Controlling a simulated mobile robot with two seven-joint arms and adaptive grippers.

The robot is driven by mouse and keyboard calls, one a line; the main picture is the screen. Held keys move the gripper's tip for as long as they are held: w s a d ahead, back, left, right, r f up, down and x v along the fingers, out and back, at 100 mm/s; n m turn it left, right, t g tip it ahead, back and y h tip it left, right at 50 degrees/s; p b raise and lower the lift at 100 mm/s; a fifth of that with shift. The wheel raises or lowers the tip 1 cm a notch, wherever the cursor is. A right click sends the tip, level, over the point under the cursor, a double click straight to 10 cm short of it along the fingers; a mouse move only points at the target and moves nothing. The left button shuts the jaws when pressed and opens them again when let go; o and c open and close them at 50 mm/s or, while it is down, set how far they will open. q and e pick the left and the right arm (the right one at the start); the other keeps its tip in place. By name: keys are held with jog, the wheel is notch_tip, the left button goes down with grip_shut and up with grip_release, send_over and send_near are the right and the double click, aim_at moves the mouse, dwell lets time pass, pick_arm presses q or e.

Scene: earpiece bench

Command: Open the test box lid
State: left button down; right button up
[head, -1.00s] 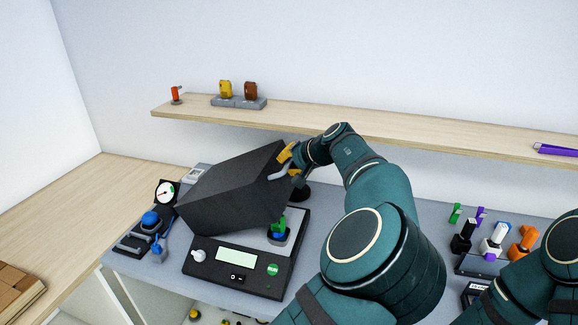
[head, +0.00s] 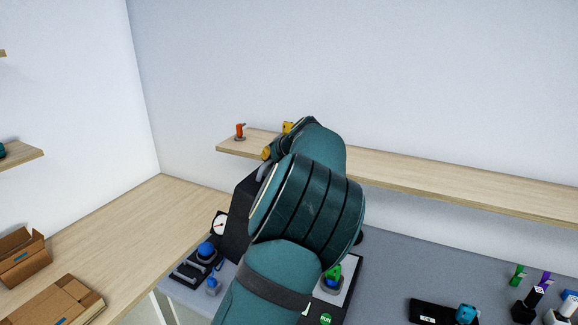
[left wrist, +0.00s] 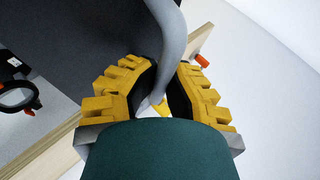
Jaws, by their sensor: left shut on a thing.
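The test box lid (head: 238,225) is a dark grey cover, tipped up steeply, and mostly hidden behind my left arm. Its grey curved handle (head: 262,172) is at its upper edge. My left gripper (head: 265,156), with yellow fingers, is shut on that handle. In the left wrist view the handle (left wrist: 171,30) runs between the fingers (left wrist: 163,88), with the dark lid (left wrist: 85,45) at the upper left. The test box base (head: 347,296) shows in part, with a green RUN button (head: 326,319) and a green earpiece (head: 333,273) on it. My right gripper is out of view.
A gauge (head: 219,224) and a blue-knobbed press (head: 206,250) stand left of the box. A wooden shelf (head: 420,181) runs along the wall behind, close to my left gripper. Cardboard boxes (head: 60,303) are on the left counter. Coloured parts stand at the right.

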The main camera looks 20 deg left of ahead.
pick_arm(q)
jog(key=shift+a+r, duration=0.15)
jog(key=shift+a, duration=1.4)
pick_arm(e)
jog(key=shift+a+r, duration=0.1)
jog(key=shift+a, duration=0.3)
pick_arm(q)
jog(key=c, duration=1)
grip_release()
jog(key=v, duration=1.2)
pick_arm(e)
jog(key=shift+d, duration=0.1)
